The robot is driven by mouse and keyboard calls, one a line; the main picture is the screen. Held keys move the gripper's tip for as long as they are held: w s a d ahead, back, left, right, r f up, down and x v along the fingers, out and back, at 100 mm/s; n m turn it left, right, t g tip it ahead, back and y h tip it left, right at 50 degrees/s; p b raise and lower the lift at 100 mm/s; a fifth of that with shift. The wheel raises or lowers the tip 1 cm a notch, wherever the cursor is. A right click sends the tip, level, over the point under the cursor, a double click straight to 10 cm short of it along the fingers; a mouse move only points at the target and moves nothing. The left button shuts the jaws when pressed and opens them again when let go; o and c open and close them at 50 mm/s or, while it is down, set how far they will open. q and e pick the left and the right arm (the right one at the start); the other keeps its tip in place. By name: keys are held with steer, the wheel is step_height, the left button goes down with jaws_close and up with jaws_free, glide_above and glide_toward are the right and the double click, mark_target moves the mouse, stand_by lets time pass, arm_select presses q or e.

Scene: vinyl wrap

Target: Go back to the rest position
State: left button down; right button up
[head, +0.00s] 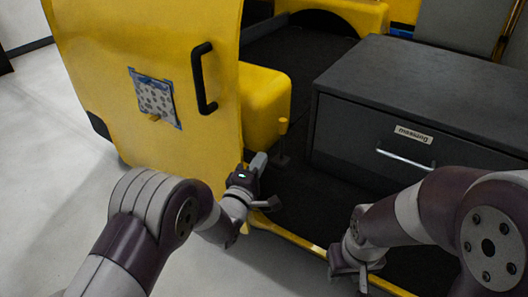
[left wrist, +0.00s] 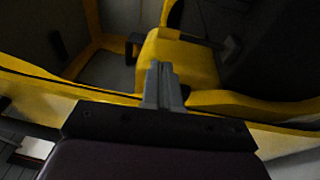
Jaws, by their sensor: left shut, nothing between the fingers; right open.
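My left gripper (head: 262,180) is shut and empty in the head view, in front of the yellow block behind the door's edge. In the left wrist view its closed fingers (left wrist: 163,85) point toward yellow panels and a dark floor. My right gripper (head: 345,272) is at the lower middle of the head view, over the yellow edge of the dark floor. Its jaws are open and nothing shows between them.
A yellow door (head: 150,60) with a black handle (head: 204,78) and a patterned patch (head: 155,98) stands at the left. A dark drawer cabinet (head: 420,90) with a metal handle (head: 403,159) stands at the right. Pale floor (head: 45,150) is clear at far left.

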arm_select(q)
steer(key=shift+s, duration=0.1)
stand_by(0.4)
steer(key=s+a+f+m+g+y, duration=0.2)
steer(key=s+f+m+g, duration=0.15)
steer(key=f, duration=0.25)
steer(key=s+a+f+m+g+y, duration=0.2)
steer(key=s+a+f+m+g, duration=0.15)
steer(key=f+m, duration=0.2)
steer(key=s+a+r+m+g+y, duration=0.1)
steer(key=s+a+m+g+y, duration=0.15)
steer(key=s+a+g, duration=0.5)
steer(key=s+a+m+g+y, duration=0.2)
steer(key=s+a+m, duration=0.15)
steer(key=s, duration=0.75)
steer(key=s+a+r+n+p, duration=0.1)
steer(key=a+r+p, duration=0.2)
steer(key=r+p, duration=2.9)
step_height(320, 180, up, 4)
steer(key=shift+s+a+f+n+t, duration=0.1)
steer(key=shift+s+a+n+t, duration=0.15)
steer(key=shift+t, duration=0.2)
steer(key=shift+h, duration=0.25)
